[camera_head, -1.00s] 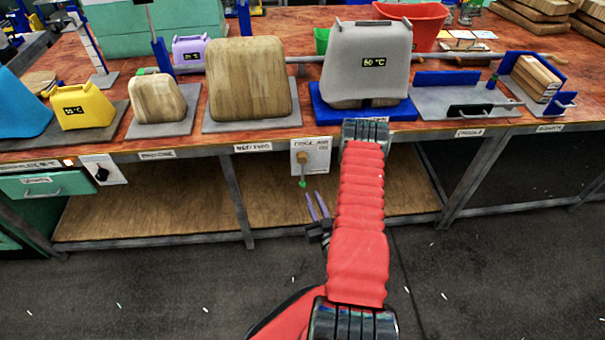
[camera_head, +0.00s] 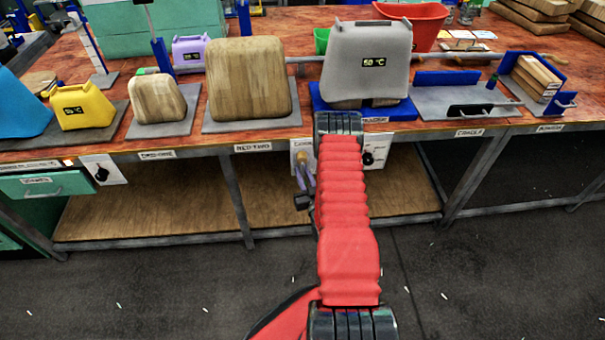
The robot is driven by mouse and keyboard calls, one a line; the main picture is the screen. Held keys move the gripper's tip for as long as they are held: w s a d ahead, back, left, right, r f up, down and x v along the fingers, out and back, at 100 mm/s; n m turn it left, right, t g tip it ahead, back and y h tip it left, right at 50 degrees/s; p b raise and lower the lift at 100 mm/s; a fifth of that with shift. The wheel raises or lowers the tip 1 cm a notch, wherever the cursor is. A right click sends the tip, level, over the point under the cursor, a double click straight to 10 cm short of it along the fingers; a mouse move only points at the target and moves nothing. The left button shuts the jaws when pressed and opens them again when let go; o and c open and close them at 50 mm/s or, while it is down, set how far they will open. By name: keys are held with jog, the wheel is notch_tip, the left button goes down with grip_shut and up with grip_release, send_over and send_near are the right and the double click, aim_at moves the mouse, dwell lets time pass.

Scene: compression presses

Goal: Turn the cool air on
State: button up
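The white cool air panel (camera_head: 298,144) hangs on the front edge of the bench, right of the middle label. Only its left part shows; my red arm covers the rest, including most of its lettering. My gripper (camera_head: 304,170) is at the lower part of this panel, its thin purple fingers pointing up over the spot of the tan switch handle. The fingers overlap the handle in the picture. I cannot tell whether they touch or grip it, or which way the handle points.
Another white panel with a black knob (camera_head: 368,158) shows just right of my arm. A grey jug-shaped mold (camera_head: 368,60) reading 50 °C stands on a blue base above. A wooden shelf (camera_head: 150,215) lies under the bench. The floor in front is clear.

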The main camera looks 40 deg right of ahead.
jog(key=shift+w, duration=0.1)
jog(key=shift+c, duration=0.3)
grip_shut()
dwell(1.1)
